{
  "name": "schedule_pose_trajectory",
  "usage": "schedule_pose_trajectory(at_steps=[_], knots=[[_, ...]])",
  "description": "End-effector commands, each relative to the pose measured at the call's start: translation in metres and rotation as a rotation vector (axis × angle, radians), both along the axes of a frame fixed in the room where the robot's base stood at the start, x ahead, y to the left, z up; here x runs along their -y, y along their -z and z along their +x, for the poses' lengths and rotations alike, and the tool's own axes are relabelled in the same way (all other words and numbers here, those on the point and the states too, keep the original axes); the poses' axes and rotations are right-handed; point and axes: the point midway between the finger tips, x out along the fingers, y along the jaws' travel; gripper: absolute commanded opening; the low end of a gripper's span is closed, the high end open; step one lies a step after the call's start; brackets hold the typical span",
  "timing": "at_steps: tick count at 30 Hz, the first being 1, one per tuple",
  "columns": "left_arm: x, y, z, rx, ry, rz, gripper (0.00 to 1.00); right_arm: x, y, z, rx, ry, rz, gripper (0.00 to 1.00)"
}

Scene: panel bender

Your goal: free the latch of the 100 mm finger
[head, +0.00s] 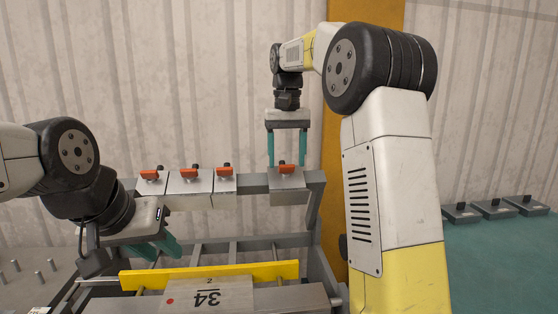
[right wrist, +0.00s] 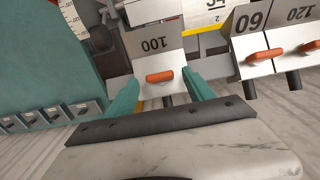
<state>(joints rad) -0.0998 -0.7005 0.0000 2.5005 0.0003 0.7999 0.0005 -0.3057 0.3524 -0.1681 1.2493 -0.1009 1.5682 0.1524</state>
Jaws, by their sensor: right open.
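The 100 mm finger (right wrist: 155,45) is a grey block marked 100, with an orange latch (right wrist: 160,76) near its end. In the head view it hangs at the right end of the rail, its orange latch (head: 287,169) lying crosswise. My right gripper (head: 286,163) points down over this latch, open, with one teal fingertip on each side. In the right wrist view the latch lies between the teal fingers of my right gripper (right wrist: 161,82), with gaps visible; contact cannot be told. My left gripper (head: 155,248) is low at left, its teal fingers apart and empty.
Several other fingers with orange latches (head: 190,174) hang left on the same grey rail (head: 252,184); the 60 (right wrist: 252,35) and 120 (right wrist: 300,25) fingers show at right. A yellow bar (head: 215,276) and a plate marked 34 (head: 207,298) lie below. Small grey blocks (head: 493,208) sit on a teal surface.

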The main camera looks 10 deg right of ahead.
Motion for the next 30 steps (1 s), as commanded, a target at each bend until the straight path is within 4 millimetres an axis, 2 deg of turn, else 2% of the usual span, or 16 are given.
schedule_pose_trajectory(at_steps=[4, 11, 21, 30], knots=[[0.0, -0.0001, 0.0001, 0.0, 0.001, 0.001, 0.33, 0.0, 0.0078, -0.0004, 0.0, 0.0, 0.0, 0.62], [0.0, -0.0001, 0.0002, 0.0, 0.001, 0.001, 0.33, 0.0, 0.0083, -0.0001, 0.001, 0.0, 0.0, 0.62], [0.0, -0.0001, 0.0002, 0.0, 0.001, 0.001, 0.33, 0.0, 0.008, -0.0001, 0.001, 0.0, 0.0, 0.0], [0.0, -0.0001, 0.0002, 0.0, 0.001, 0.001, 0.33, -0.001, 0.008, -0.0002, 0.001, -0.037, -0.022, 0.0]])
